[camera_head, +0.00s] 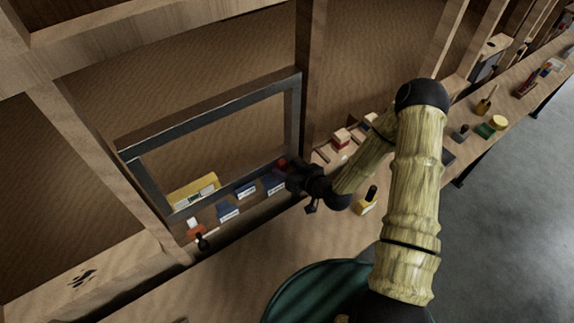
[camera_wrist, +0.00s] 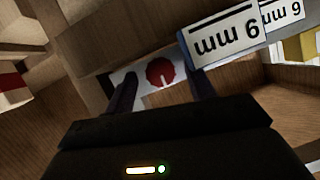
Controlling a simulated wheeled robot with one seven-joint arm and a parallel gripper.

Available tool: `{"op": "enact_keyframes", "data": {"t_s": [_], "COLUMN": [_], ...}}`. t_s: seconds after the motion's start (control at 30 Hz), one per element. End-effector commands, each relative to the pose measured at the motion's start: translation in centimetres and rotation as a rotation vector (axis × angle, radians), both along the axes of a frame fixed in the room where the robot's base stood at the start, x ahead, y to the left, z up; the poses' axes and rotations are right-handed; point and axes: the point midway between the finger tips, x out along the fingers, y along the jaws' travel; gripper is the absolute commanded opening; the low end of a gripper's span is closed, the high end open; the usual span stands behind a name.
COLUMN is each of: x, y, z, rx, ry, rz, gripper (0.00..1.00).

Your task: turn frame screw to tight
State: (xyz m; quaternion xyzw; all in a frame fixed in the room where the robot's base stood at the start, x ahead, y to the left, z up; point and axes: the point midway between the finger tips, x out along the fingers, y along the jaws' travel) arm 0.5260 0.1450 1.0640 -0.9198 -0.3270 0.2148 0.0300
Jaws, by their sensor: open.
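A red round screw head (camera_wrist: 160,72) with a pale mark sits on a white plate (camera_wrist: 125,80) in the wrist view. It is most likely the frame screw. My gripper (camera_wrist: 163,86) is open, with one dark finger on each side of the red head. I cannot tell whether the fingers touch it. In the head view a dark rectangular frame (camera_head: 205,121) stands against the wooden wall. My gripper (camera_head: 297,178) is at its lower right corner and hides most of the screw area there.

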Motion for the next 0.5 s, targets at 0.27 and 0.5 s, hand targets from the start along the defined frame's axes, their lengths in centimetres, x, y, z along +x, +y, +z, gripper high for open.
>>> {"op": "enact_keyframes", "data": {"t_s": [0.27, 0.5], "x": [0.45, 0.45], "y": [0.42, 0.4], "z": [-0.31, -0.31], "rx": [-0.001, 0.0], "ry": [0.001, 0.0], "rz": [0.0, 0.0], "gripper": [0.55, 0.28]}}
